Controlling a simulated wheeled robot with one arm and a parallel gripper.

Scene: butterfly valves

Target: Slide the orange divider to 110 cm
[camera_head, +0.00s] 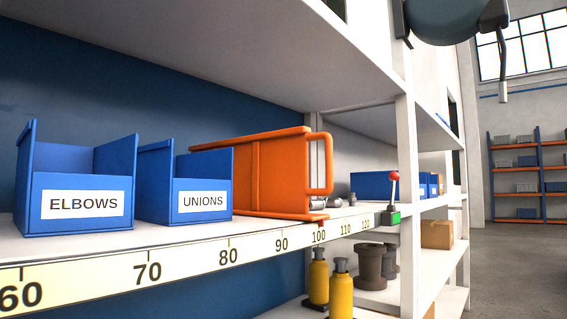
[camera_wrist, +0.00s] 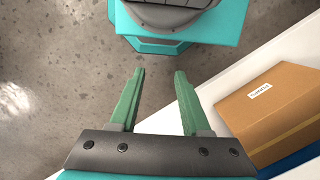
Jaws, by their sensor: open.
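The orange divider (camera_head: 270,172) stands upright on the shelf (camera_head: 150,240), right of the blue bins in the head view. It has an open loop handle (camera_head: 327,163) on its right side. Its lower front corner is at about the 100 mark of the scale strip (camera_head: 180,262). The 110 mark lies just to its right. My gripper (camera_wrist: 160,73) shows in the wrist view with two green fingers apart and nothing between them. It points down over grey floor, away from the divider, which is not in the wrist view.
Blue bins labelled ELBOWS (camera_head: 83,204) and UNIONS (camera_head: 202,202) stand left of the divider. A red-knobbed lever on a green base (camera_head: 392,216) stands at the shelf edge to the right. A cardboard box (camera_wrist: 275,105) is right of my gripper in the wrist view.

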